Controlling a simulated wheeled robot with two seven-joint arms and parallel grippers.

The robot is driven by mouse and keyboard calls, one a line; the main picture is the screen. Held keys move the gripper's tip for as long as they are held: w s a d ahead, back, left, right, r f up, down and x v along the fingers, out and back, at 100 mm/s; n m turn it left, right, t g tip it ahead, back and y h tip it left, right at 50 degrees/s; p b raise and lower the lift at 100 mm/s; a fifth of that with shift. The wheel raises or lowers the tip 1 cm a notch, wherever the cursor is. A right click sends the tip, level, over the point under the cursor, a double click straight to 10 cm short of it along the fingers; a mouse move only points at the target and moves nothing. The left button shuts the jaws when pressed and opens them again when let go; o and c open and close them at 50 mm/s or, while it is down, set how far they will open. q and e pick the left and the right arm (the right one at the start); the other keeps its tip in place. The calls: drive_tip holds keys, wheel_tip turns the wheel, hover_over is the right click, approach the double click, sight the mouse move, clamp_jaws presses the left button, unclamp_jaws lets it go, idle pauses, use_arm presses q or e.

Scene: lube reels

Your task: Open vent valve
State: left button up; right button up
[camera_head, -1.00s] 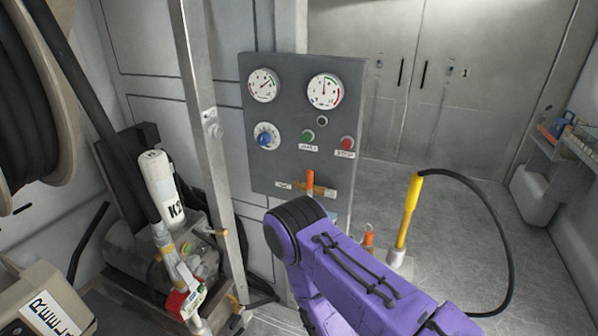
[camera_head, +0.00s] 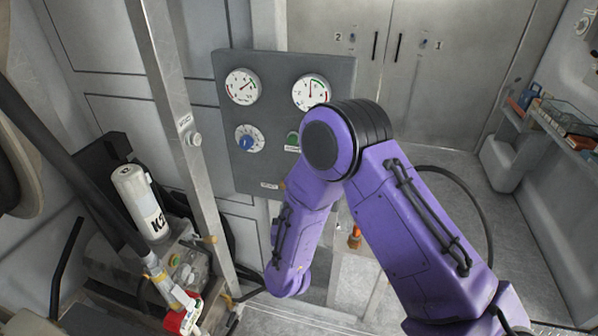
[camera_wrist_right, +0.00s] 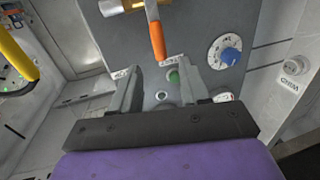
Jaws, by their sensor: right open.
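The valve with an orange handle (camera_wrist_right: 157,40) and a brass body (camera_wrist_right: 118,6) is mounted on the grey control panel (camera_head: 205,90). It shows at the top of the right wrist view. In the head view my right arm hides nearly all of it. My right gripper (camera_wrist_right: 159,66) is open and empty, facing the panel. The tip of the orange handle appears between and just beyond its fingertips; I cannot tell the remaining distance. In the head view my forearm covers the gripper. My left gripper is out of view.
The panel carries gauges, a blue knob (camera_head: 247,139) and a green button (camera_head: 292,139). A metal post (camera_head: 175,110) stands left of it. Another orange-topped fitting (camera_head: 355,238) is below. A yellow bar (camera_wrist_right: 14,55) shows at left in the wrist view.

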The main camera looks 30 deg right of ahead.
drive_tip(key=p+x, duration=0.1)
drive_tip(key=x, duration=0.2)
drive_tip(key=p+x, duration=0.1)
drive_tip(key=x, duration=0.5)
drive_tip(key=shift+w+d+r+p, duration=0.25)
drive_tip(key=shift+r+p, duration=0.05)
drive_tip(key=shift+p, duration=0.1)
drive_tip(key=shift+w+d+f, duration=0.1)
drive_tip(key=shift+w+d, duration=0.2)
drive_tip(key=shift+w, duration=0.2)
clamp_jaws()
